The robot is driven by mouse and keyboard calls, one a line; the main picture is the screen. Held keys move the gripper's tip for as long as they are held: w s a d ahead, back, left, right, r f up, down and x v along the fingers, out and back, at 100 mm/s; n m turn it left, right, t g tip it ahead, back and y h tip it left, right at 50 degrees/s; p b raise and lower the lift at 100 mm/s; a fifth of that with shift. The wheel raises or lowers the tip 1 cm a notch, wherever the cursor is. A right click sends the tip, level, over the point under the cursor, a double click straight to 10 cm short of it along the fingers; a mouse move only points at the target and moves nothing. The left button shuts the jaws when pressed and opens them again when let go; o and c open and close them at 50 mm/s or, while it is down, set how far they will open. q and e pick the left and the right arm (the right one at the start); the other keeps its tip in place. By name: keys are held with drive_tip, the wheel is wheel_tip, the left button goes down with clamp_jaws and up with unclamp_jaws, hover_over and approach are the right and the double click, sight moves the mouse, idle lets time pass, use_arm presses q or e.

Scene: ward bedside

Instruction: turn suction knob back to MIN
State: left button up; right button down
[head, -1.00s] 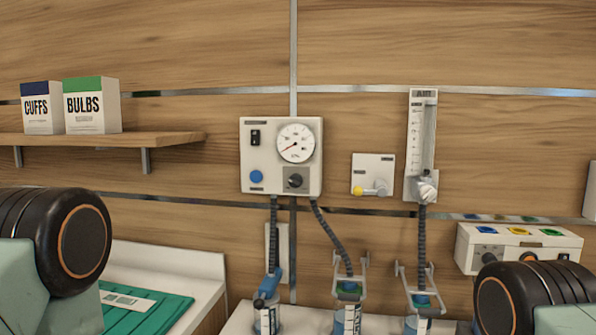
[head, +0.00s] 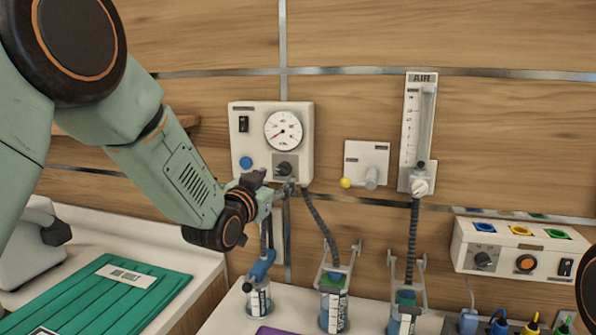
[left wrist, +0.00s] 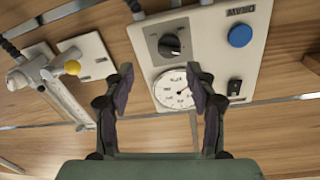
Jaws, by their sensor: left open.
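The suction unit (head: 248,140) is a pale wall box with a round dial gauge (head: 283,130), a blue button (head: 245,162), a black rocker switch and a dark suction knob (head: 285,168). In the left wrist view the picture is turned over, and the knob (left wrist: 169,46) shows uncovered above the gauge (left wrist: 174,90). My left gripper (head: 285,181) is just below and in front of the knob in the head view. In the left wrist view its two fingers (left wrist: 162,85) stand apart, with the gauge between them and nothing held. My right gripper is not in view.
A grey hose (head: 325,222) runs from the box down to bottles on the counter. A wall plate with a yellow knob (head: 345,183) and an AIR flowmeter (head: 417,135) are to the right.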

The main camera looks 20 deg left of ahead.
sight(281, 171)
use_arm(q)
drive_tip(key=shift+w+a+r+p, duration=0.15)
drive_tip(key=shift+w+a+p, duration=0.15)
drive_tip(key=shift+w+a, duration=0.7)
drive_tip(key=w, duration=0.1)
drive_tip(key=w+d, duration=0.1)
drive_tip(key=w, duration=0.2)
drive_tip(key=shift+w+d+f, duration=0.15)
drive_tip(key=shift+d+f, duration=0.05)
drive_tip(key=shift+d, duration=0.15)
drive_tip(key=shift+w, duration=0.15)
drive_tip(key=shift+s+a+r, duration=0.15)
drive_tip(key=shift+s+a, duration=0.15)
drive_tip(key=shift+a, duration=0.15)
drive_tip(key=shift+w+d, duration=0.3)
drive_tip(key=shift+d, duration=0.1)
drive_tip(key=shift+c, duration=1.4)
drive_tip(key=shift+w, duration=0.1)
drive_tip(key=shift+c, duration=0.9)
drive_tip(key=shift+a, duration=0.25)
drive_tip(key=c, duration=0.3)
drive_tip(key=shift+d, duration=0.15)
drive_tip(key=c, duration=0.4)
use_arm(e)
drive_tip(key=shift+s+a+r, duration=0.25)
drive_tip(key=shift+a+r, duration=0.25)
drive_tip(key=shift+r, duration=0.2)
use_arm(q)
drive_tip(key=shift+n, duration=0.3)
